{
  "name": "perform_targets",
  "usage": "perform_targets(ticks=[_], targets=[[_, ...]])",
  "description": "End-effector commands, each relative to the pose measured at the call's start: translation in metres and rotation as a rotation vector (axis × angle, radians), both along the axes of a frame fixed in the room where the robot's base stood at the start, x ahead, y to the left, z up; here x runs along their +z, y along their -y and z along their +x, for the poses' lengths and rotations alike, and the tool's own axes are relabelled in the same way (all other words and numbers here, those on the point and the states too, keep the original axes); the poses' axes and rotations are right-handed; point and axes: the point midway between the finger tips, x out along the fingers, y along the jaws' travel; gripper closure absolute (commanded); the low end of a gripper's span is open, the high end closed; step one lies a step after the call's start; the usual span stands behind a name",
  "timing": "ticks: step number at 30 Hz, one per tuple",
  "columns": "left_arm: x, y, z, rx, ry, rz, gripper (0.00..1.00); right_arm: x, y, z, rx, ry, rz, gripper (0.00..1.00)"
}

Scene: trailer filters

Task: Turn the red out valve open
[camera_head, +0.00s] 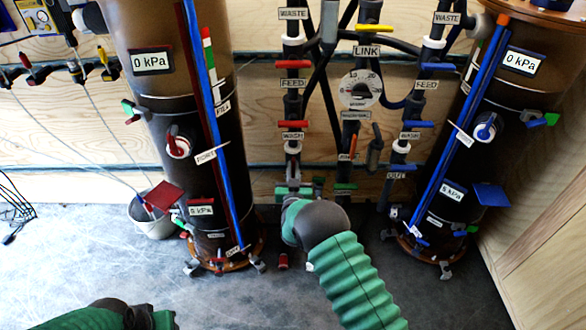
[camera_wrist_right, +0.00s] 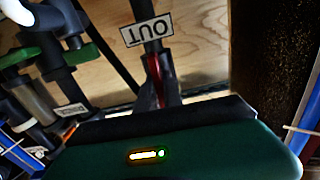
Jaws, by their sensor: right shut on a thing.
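The red out valve's handle (camera_wrist_right: 156,76) shows as a thin red strip below an upside-down OUT label (camera_wrist_right: 146,30) in the right wrist view. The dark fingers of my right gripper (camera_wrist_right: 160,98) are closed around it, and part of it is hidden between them. In the head view my right gripper (camera_head: 293,178) is at the lower end of the left pipe column, below the WASH label (camera_head: 292,136). The red handle is hard to make out there. My left arm shows at the bottom left, and its fingertips cannot be made out.
Red feed (camera_head: 292,64) and wash (camera_head: 293,124) handles lie crosswise above my right gripper. A brown filter cylinder (camera_head: 190,110) stands left and another (camera_head: 475,130) right. A white bucket (camera_head: 153,224) stands beside the left cylinder. The grey floor (camera_head: 75,260) at left is mostly clear.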

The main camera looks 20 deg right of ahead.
Motion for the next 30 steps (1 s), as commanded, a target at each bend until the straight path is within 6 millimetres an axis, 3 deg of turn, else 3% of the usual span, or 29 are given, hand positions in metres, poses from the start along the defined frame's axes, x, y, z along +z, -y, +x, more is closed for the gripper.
perform_targets(ticks=[1, 18, 19, 24, 30], targets=[[0.0004, 0.0, 0.0, 0.0, 0.0, 0.0, 0.64, -0.0075, -0.001, -0.0026, 0.001, -0.021, -0.011, 1.0], [0.0009, 0.0, 0.0, 0.0, 0.0, 0.0, 0.64, -0.0088, -0.0016, -0.0027, 0.002, -0.032, -0.043, 1.0], [0.0009, 0.0, 0.0, 0.0, 0.0, 0.0, 0.64, -0.0089, -0.0016, -0.0028, 0.002, -0.032, -0.043, 0.88], [0.001, 0.0, 0.0, 0.0, 0.0, 0.0, 0.64, -0.0057, -0.0011, -0.0019, 0.001, -0.025, -0.043, 0.67], [0.0013, 0.0, 0.0, 0.0, 0.0, 0.0, 0.64, -0.0029, -0.0007, -0.0011, 0.001, -0.018, -0.043, 0.67]])
